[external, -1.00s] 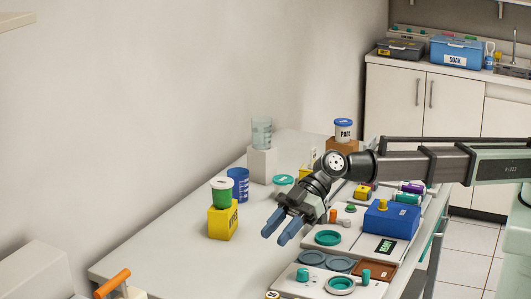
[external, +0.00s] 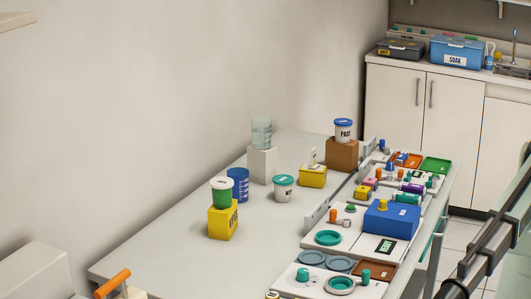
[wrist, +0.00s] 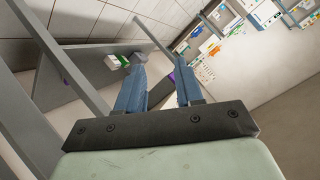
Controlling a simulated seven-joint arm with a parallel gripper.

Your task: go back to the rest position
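My gripper (wrist: 160,85) shows in the wrist view with its two blue fingers apart and nothing between them. Past the fingers, the wrist view shows floor tiles, grey frame bars and a tilted, distant part of the bench. In the external view my gripper is out of the picture. Only part of my dark arm shows at the lower right edge, clear of the table.
A cabinet (external: 450,110) stands behind. The table's left front is clear.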

